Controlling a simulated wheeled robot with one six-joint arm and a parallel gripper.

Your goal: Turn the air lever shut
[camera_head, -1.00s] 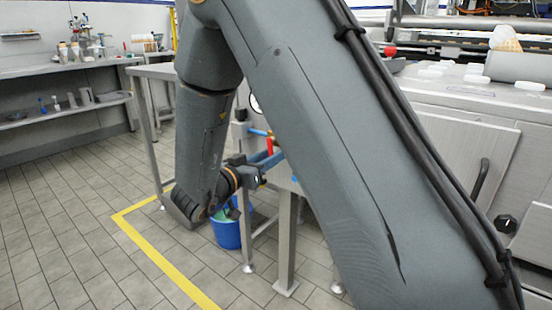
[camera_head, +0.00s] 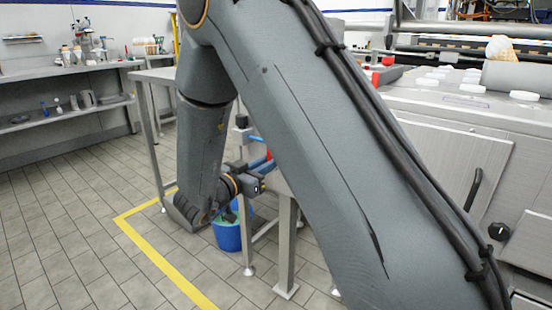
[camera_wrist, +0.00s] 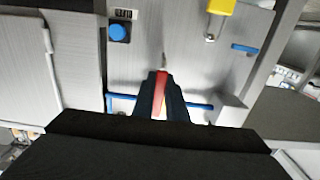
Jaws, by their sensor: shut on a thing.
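The red air lever (camera_wrist: 160,92) shows in the wrist view between the two dark fingers of my gripper (camera_wrist: 161,84). The fingers are shut on it, and they hide part of its sides. A blue pipe (camera_wrist: 200,106) runs across behind the fingers on the grey panel. In the head view my gripper (camera_head: 262,178) is low beside the metal frame, and my arm hides most of the area around it. A small bit of red (camera_head: 268,154) shows just above it there.
In the wrist view a blue knob (camera_wrist: 118,32) is at the upper left of the panel and a yellow padlock (camera_wrist: 221,6) at the upper right. A blue bucket (camera_head: 227,236) stands on the floor below my gripper. A metal leg (camera_head: 286,245) is close by on the right.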

